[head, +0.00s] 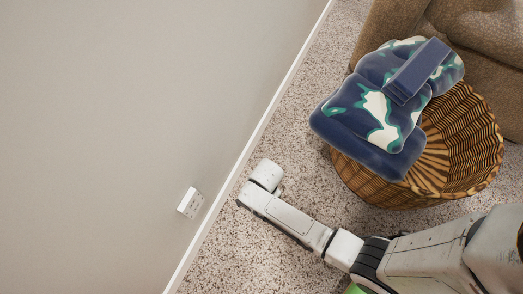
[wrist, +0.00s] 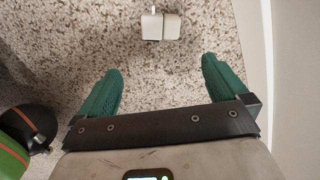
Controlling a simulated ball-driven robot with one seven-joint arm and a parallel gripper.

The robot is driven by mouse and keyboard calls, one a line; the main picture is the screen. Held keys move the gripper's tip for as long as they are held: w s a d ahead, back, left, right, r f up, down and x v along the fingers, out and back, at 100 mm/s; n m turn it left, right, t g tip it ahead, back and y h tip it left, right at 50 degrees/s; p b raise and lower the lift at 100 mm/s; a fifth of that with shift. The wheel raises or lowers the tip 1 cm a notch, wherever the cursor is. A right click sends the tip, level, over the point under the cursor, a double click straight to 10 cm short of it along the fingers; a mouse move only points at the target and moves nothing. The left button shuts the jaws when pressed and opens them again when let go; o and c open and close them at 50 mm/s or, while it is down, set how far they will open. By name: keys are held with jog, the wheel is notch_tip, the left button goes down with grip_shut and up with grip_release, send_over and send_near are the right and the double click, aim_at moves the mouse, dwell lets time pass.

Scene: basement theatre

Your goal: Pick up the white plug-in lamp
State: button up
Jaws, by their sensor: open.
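The white plug-in lamp (wrist: 161,25) is a small pale block with a darker seam. It lies on the speckled carpet near the top edge of the wrist view, apart from my gripper. My gripper (wrist: 162,85) shows its two green fingers spread wide, with bare carpet between them. The lamp is beyond the fingertips in the picture, roughly centred between them. I cannot make out the lamp or the gripper fingers in the head view, where my white arm reaches towards the wall.
A wicker basket (head: 470,150) holds a blue patterned cushion (head: 350,120) with a dark blue block (head: 418,70) on top. A brown upholstered seat (head: 490,45) stands behind. The wall (head: 110,110) has a white outlet (head: 190,203). Carpet (head: 235,240) beside the skirting is clear.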

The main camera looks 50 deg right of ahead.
notch_tip(320, 180, down, 11)
jog(key=m+b, duration=0.1)
jog(key=b, duration=0.1)
jog(key=m+b, duration=0.1)
jog(key=b, duration=0.2)
jog(key=shift+w+a+m, duration=0.15)
jog(key=shift+m, duration=0.15)
notch_tip(320, 180, down, 7)
jog(key=b, duration=0.5)
jog(key=shift+a+r, duration=0.1)
jog(key=shift+r, duration=0.2)
jog(key=shift+w, duration=0.1)
jog(key=c, duration=0.8)
jog(key=shift+r, duration=0.1)
